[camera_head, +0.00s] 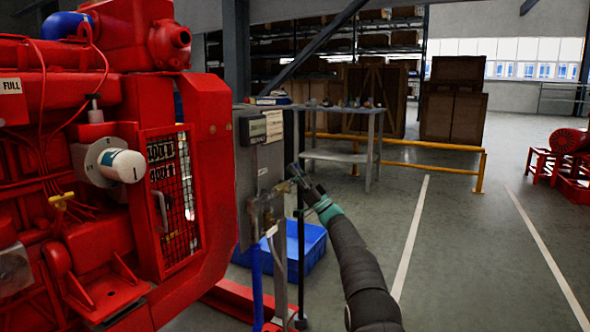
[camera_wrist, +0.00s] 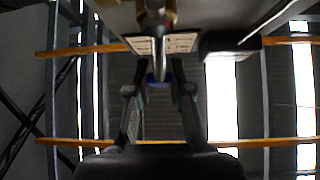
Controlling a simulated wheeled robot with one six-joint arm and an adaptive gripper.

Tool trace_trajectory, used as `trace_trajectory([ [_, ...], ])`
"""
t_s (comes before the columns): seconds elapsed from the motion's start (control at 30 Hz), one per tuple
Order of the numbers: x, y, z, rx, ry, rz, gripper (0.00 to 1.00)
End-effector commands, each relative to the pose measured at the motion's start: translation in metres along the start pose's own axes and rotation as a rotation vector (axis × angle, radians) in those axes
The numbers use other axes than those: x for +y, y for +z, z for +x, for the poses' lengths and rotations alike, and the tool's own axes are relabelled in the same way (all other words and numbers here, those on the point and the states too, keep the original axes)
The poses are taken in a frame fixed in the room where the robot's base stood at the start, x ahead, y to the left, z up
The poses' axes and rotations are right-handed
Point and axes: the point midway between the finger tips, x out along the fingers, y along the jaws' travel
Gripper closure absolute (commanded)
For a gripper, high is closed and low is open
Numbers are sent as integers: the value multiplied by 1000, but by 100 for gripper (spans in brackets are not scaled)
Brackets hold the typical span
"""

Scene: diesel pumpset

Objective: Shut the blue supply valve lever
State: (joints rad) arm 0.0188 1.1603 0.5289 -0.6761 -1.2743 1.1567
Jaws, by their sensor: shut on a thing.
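My gripper (camera_head: 293,178) is at the grey panel (camera_head: 262,150) beside the red engine, reaching in from the right. In the wrist view its two fingers stand on either side of a narrow lever with a small blue part (camera_wrist: 157,77), and my gripper (camera_wrist: 157,90) is shut on it. The lever extends from a brass-coloured valve body (camera_wrist: 156,14) at the top of that view. In the head view brass-coloured fittings (camera_head: 264,210) show low on the panel, left of my gripper. The lever cannot be made out there, and its exact angle is unclear.
The red engine (camera_head: 215,150) stands close on the left. A blue pipe (camera_head: 257,285) runs down below the fittings. A blue bin (camera_head: 310,250) is on the floor behind. A grey table (camera_head: 340,157) and yellow rail (camera_head: 430,144) stand further back.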

Motion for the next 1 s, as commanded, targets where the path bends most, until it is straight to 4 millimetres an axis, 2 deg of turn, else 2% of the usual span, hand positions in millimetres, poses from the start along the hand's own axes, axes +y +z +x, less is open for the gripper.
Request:
trace_trajectory([
  [0.53,-1,-2,0,-2,-17,-22,100],
  [0.57,-1,-2,0,-2,-16,-22,76],
  [0.63,0,-2,-1,-2,-16,-22,58],
  [0.67,0,-2,-1,-2,-16,-22,54],
  [1.0,3,-5,-5,-1,-11,-25,54],
])
